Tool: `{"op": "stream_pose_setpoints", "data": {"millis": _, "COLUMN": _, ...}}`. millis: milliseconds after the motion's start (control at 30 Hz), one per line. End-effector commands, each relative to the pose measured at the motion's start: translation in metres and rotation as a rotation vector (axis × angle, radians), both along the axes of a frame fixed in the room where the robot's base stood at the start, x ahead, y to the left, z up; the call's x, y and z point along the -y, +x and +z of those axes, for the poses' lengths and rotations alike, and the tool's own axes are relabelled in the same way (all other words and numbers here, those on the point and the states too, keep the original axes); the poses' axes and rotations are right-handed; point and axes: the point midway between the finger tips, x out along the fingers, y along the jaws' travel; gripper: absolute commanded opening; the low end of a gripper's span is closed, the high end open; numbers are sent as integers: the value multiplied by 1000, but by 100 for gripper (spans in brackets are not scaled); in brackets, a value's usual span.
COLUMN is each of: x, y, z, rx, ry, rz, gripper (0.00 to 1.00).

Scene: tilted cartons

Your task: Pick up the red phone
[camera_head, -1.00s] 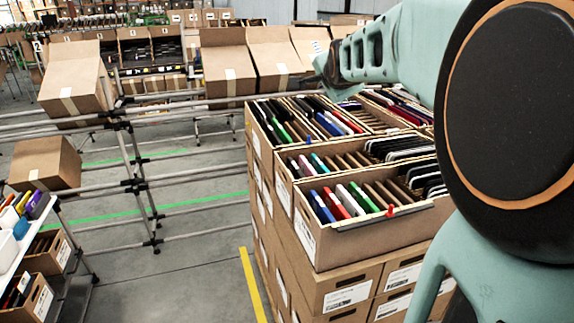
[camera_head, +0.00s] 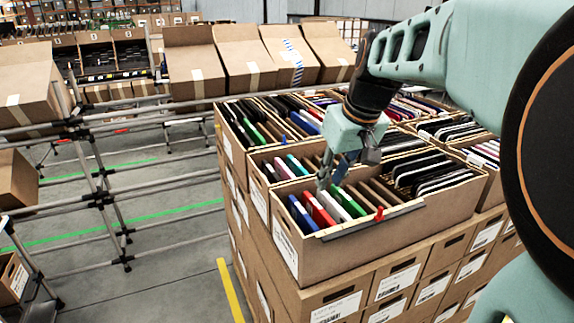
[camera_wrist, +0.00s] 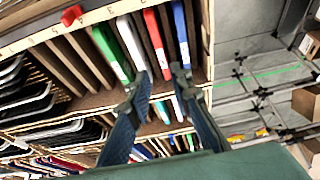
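The red phone (camera_head: 319,209) stands on edge in the front carton (camera_head: 345,240), between a blue phone (camera_head: 301,214) and a white phone (camera_head: 348,203). In the wrist view the red phone (camera_wrist: 155,38) shows between the white phone (camera_wrist: 131,42) and the blue phone (camera_wrist: 181,30). My gripper (camera_head: 333,178) is above the front carton, close to the phones' far ends. In the wrist view my gripper (camera_wrist: 162,75) is open and empty, its fingertips apart on either side of the red phone's line. Whether a fingertip touches anything, I cannot tell.
A green phone (camera_head: 357,198) and brown dividers stand right of the white phone. A red clip (camera_head: 379,214) sits on the carton's front rim. More filled cartons surround it on the stack. A pipe rack (camera_head: 105,200) stands to the left.

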Motion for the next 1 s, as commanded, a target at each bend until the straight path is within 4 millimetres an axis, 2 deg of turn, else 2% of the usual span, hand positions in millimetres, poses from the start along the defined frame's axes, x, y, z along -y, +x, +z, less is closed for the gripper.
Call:
{"op": "stream_pose_setpoints", "data": {"millis": 200, "x": -4, "y": 12, "z": -33, "rx": -4, "ry": 0, "rz": 2, "gripper": 20}}
{"op": "stream_pose_setpoints", "data": {"millis": 467, "x": -7, "y": 18, "z": -54, "rx": -4, "ry": 0, "rz": -1, "gripper": 20}}
{"op": "stream_pose_setpoints", "data": {"millis": 700, "x": -11, "y": 26, "z": -88, "rx": -4, "ry": 0, "rz": -1, "gripper": 20}}
{"op": "stream_pose_setpoints", "data": {"millis": 1000, "x": -12, "y": 29, "z": -94, "rx": 0, "ry": -1, "rz": -1, "gripper": 20}}
